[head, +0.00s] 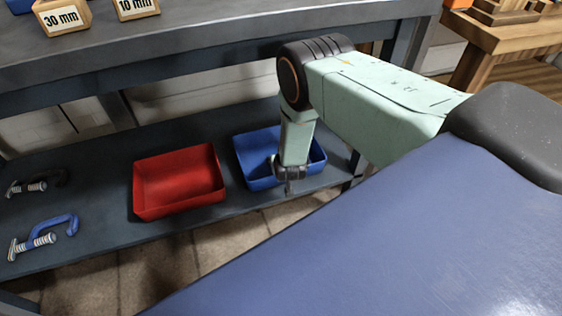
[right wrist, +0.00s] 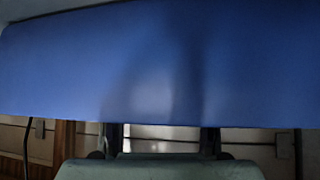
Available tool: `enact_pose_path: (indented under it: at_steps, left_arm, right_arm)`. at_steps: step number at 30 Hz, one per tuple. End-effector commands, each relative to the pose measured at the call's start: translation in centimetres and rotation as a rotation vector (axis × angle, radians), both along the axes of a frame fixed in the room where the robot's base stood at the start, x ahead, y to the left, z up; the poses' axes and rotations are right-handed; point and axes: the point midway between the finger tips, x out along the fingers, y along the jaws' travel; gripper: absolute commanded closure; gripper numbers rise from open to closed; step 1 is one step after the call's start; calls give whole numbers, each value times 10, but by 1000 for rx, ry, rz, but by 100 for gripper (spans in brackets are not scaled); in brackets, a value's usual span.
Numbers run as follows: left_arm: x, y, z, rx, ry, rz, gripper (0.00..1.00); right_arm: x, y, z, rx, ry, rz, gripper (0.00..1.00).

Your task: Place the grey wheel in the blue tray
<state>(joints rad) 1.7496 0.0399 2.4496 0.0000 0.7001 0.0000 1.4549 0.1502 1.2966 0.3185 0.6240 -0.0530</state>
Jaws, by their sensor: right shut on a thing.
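The blue tray (head: 258,153) stands on the lower shelf, right of the red tray. My right gripper (head: 289,184) points down over the front right part of the blue tray in the head view. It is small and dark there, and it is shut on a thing. I take this to be the grey wheel, but its outline cannot be told apart from the dark fingers. My forearm hides part of the tray. I cannot tell how high the jaws are above its floor. The right wrist view shows neither jaws nor wheel. My left gripper is not in view.
A red tray (head: 178,182) stands empty left of the blue one. A black clamp (head: 40,183) and a blue clamp (head: 47,236) lie at the shelf's left. The workbench (head: 190,35) overhangs the shelf, with blocks marked 30 mm (head: 62,17) and 10 mm (head: 136,8) on top.

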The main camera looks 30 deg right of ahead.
Motion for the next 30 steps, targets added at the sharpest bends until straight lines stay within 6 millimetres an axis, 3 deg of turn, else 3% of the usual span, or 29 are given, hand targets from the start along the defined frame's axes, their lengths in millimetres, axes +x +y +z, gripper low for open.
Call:
enact_pose_path:
  at_steps: [7,8,16,25,30]
  left_arm:
    - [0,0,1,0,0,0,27]
    - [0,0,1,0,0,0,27]
    - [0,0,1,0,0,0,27]
    - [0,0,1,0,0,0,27]
    - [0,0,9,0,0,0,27]
  right_arm:
    - [0,0,-1,0,0,0,92]
    - [-1,0,-2,0,1,0,49]
    - [-1,0,-1,0,1,1,26]
    - [0,0,0,0,1,0,26]
    - [-7,3,10,0,2,1,26]
